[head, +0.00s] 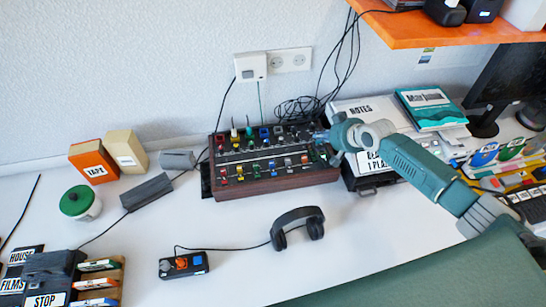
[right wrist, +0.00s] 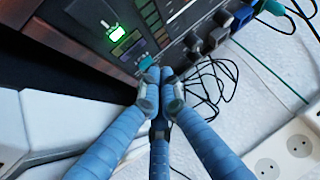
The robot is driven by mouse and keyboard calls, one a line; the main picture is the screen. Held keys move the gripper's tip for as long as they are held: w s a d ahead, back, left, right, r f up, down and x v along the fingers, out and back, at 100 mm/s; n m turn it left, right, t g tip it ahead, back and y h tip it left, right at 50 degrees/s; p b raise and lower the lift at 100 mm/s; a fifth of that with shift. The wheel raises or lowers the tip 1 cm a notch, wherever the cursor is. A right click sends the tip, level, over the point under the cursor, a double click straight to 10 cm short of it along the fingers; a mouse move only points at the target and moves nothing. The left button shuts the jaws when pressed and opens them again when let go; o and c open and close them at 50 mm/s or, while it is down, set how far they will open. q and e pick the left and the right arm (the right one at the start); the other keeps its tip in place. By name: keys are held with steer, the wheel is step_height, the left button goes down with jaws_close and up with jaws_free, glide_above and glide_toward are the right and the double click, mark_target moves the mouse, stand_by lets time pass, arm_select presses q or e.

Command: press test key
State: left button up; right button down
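A dark control panel with wooden sides (head: 262,183) stands against the wall in the head view, with rows of coloured switches and knobs. My right gripper (head: 326,140) is at the panel's right end. In the right wrist view my right gripper (right wrist: 157,76) has its fingertips together, with nothing seen between them. The tips are beside a small teal key (right wrist: 145,64) on the panel; I cannot tell whether they touch it. A switch glowing green (right wrist: 116,31) lies farther up the panel. No readable label marks a test key. My left gripper is not in view.
Headphones (head: 298,227) and a small joystick box (head: 183,264) lie on the white desk in front of the panel. Black cables (head: 300,106) are heaped behind it. The desk's front middle is mostly clear.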

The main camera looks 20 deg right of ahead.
mark_target(319, 145)
steer(key=shift+r, duration=0.35)
step_height(319, 145, up, 6)
steer(key=p, duration=0.6)
stand_by(0.3)
steer(key=shift+s+f, duration=0.1)
